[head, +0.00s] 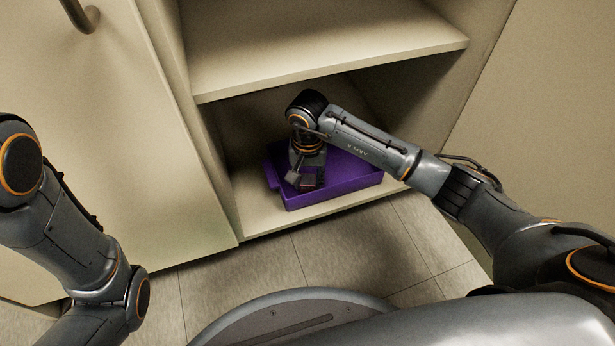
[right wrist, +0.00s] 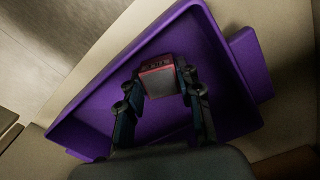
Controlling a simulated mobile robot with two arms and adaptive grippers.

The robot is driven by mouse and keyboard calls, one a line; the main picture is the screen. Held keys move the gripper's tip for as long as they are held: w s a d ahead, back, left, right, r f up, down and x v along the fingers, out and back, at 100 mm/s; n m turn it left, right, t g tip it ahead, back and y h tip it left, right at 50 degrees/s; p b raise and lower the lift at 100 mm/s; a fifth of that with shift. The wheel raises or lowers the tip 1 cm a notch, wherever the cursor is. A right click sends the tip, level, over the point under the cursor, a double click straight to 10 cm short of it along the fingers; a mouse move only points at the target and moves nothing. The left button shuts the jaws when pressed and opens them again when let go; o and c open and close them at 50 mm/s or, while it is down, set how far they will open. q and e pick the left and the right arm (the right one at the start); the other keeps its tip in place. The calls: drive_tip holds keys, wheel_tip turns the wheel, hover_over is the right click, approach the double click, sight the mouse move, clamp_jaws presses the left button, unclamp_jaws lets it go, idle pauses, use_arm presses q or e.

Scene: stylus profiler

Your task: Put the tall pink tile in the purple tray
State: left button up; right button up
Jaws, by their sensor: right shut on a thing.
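The purple tray (head: 345,182) sits on the bottom shelf of the open cabinet. My right gripper (head: 306,180) reaches down over the left part of the tray. In the right wrist view the right gripper (right wrist: 158,88) is shut on a pink tile (right wrist: 159,79), with the purple tray (right wrist: 215,75) around and below it. Whether the tile touches the tray floor I cannot tell. Only a small dark pinkish bit of the tile shows in the head view. My left arm is at the left of the head view, but its gripper is out of the picture.
An upper shelf (head: 330,45) overhangs the tray from behind. A cabinet door (head: 110,120) with a metal handle (head: 80,14) stands at the left. The cabinet's side panel (head: 535,100) is at the right. Bare tiled floor (head: 330,255) lies in front.

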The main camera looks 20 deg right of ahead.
sight(308, 180)
drive_tip(key=shift+f+b, duration=0.45)
drive_tip(key=shift+f, duration=0.1)
drive_tip(key=o, duration=1.2)
drive_tip(key=shift+r, duration=4)
